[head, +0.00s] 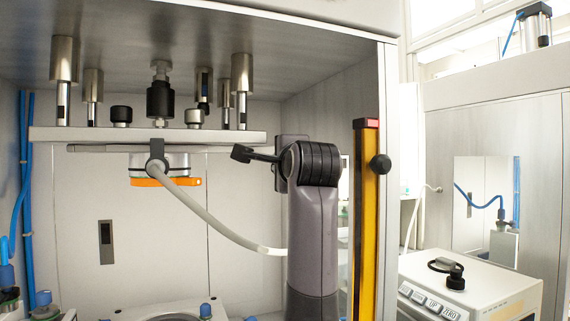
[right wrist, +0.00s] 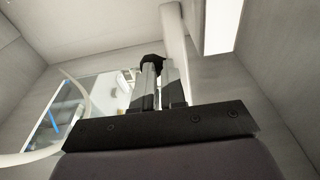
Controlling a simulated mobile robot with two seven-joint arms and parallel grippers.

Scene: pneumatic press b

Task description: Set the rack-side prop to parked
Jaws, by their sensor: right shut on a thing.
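My right arm rises inside the press opening in the head view. Its gripper (head: 262,156) points left below the upper plate's right end. It is shut on a small black piece (head: 241,153) at its fingertips. In the right wrist view, my right gripper (right wrist: 158,78) has its fingers close together at a black rounded piece (right wrist: 152,61). I cannot tell whether this piece is the prop's handle. The rest of the prop cannot be made out. My left gripper is not in view.
The upper plate (head: 80,136) hangs from several posts. Under it is an orange-edged round part (head: 165,182) with a grey hose (head: 215,220). A yellow upright (head: 369,230) with a black knob (head: 380,165) stands right of my arm. A button box (head: 470,285) stands further right.

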